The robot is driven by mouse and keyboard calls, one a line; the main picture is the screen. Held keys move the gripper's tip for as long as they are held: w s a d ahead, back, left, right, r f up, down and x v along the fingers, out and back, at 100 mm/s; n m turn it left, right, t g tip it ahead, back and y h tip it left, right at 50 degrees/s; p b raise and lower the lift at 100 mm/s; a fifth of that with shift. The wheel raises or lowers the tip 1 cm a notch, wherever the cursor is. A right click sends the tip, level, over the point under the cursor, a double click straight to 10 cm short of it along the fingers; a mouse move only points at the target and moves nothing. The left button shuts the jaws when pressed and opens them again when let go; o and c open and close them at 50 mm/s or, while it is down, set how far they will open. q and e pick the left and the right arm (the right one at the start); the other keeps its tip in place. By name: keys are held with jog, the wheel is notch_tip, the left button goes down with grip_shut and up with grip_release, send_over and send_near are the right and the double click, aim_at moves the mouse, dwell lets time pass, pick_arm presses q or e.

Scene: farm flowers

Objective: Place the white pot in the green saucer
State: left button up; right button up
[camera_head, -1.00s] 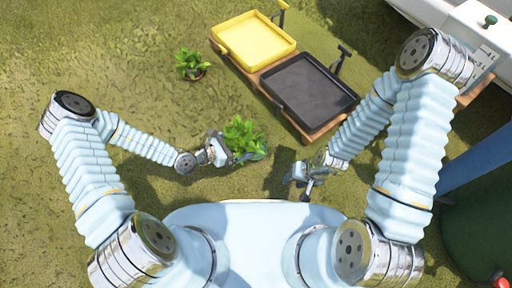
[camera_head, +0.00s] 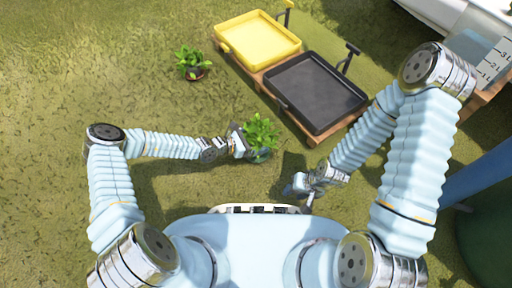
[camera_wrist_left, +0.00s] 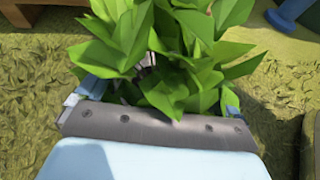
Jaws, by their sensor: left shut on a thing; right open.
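My left gripper (camera_head: 243,142) is shut on a potted plant (camera_head: 260,132), with its leaves pointing up and the pot mostly hidden by leaves and gripper. In the left wrist view, the leaves (camera_wrist_left: 170,50) rise between the blue fingertips, and the pot cannot be made out. I cannot tell whether this pot is white. My right gripper (camera_head: 298,187) is open and empty, to the lower right of the held plant. A second potted plant (camera_head: 192,64) stands on the grass at upper left in a dark reddish pot. I see no green saucer.
A yellow tray (camera_head: 258,40) and a black tray (camera_head: 317,92) sit on a low wooden stand, up and right of my grippers. A large dark green container (camera_head: 490,235) is at lower right. Grass at left is clear.

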aim_at(256, 144)
pick_arm(q)
jog(key=shift+w+f+b, duration=0.2)
jog(key=shift+f+b, duration=0.25)
jog(key=shift+f, duration=0.5)
jog(key=shift+w+f+b, duration=0.2)
jog(key=shift+f+b, duration=0.2)
jog(key=shift+f, duration=0.55)
